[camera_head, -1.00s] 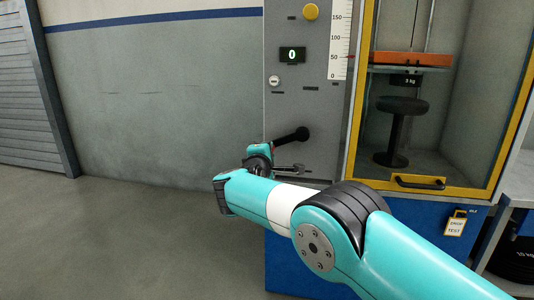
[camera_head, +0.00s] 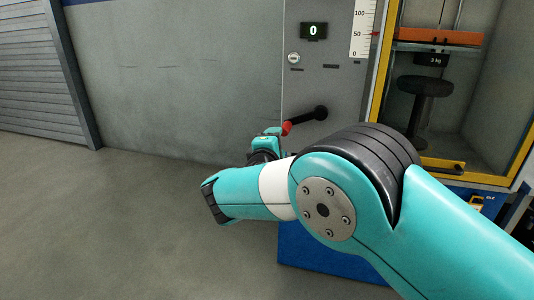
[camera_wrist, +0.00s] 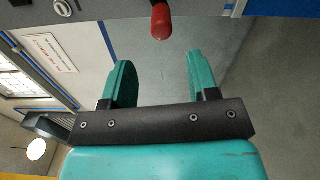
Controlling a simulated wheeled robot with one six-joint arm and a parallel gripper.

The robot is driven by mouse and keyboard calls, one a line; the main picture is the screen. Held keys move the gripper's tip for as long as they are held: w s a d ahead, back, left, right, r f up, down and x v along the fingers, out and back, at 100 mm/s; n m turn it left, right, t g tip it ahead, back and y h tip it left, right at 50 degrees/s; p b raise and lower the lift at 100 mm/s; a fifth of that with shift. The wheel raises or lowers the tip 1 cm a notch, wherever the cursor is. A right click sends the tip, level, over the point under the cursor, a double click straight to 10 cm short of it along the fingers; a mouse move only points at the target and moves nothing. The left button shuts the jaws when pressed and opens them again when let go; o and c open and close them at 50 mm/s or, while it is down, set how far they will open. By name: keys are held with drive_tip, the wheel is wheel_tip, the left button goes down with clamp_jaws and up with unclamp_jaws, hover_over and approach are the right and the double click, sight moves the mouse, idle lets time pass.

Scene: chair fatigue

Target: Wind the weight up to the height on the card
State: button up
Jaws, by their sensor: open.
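The crank is a black arm (camera_head: 308,115) with a red handle (camera_head: 287,128) on the grey machine panel. In the wrist view the red handle (camera_wrist: 160,22) hangs beyond my fingertips, about midway between them and apart from both. My gripper (camera_wrist: 160,70) is open and empty. In the head view my gripper (camera_head: 267,140) is just below and left of the handle, partly hidden by my arm. The orange weight (camera_head: 438,37) sits inside the yellow-framed cabinet above a black stool (camera_head: 427,88). A red pointer stands near 50 on the scale (camera_head: 363,30). No height card is readable.
A display (camera_head: 314,31) on the panel reads 0. A label (camera_head: 431,60) under the weight reads 3 kg. The yellow cabinet frame (camera_head: 383,70) is right of the crank. The floor (camera_head: 110,230) at left is clear.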

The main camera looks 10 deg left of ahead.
drive_tip(key=s, duration=0.8)
drive_tip(key=shift+a+p, duration=0.4)
drive_tip(key=shift+p, duration=0.05)
drive_tip(key=shift+w, duration=0.1)
drive_tip(key=w+d+r+m+g, duration=0.2)
drive_tip(key=d+m+g, duration=0.35)
drive_tip(key=d, duration=0.55)
drive_tip(key=s+d+m+g+y, duration=0.1)
drive_tip(key=s+d+m+g, duration=0.2)
drive_tip(key=s+d+g, duration=0.3)
drive_tip(key=s+d+r+m+g+y, duration=0.1)
drive_tip(key=s+d+r+g+y, duration=0.2)
drive_tip(key=s, duration=1.1)
drive_tip(key=s+d+m+g+y, duration=0.2)
drive_tip(key=s+d+g, duration=0.25)
drive_tip(key=s, duration=0.95)
wheel_tip(320, 180, up, 31)
drive_tip(key=t+p, duration=0.1)
drive_tip(key=p, duration=2.9)
drive_tip(key=shift+w+f+p, duration=0.15)
drive_tip(key=shift+w+p, duration=0.15)
drive_tip(key=shift+w, duration=0.15)
